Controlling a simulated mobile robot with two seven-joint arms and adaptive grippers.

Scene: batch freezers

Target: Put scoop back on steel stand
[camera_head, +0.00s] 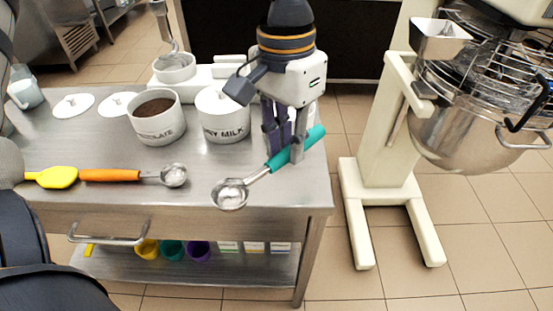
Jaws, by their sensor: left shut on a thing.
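A scoop with a teal handle (314,136) and a round steel bowl (230,193) is over the right end of the steel table (290,188). My left gripper (285,150) points down and is shut on the teal handle. The bowl points to the lower left, near the table's front edge; I cannot tell whether it touches the top. No separate steel stand is clear to me; the steel table is the only stand-like steel surface under the scoop. My right gripper does not show.
An orange-handled scoop (112,175) and a yellow spatula (55,177) lie at the front left. A chocolate tub (157,130) and a white milk tub (224,130) stand behind. White lids (73,105) lie at the back left. A large mixer (400,140) stands right of the table.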

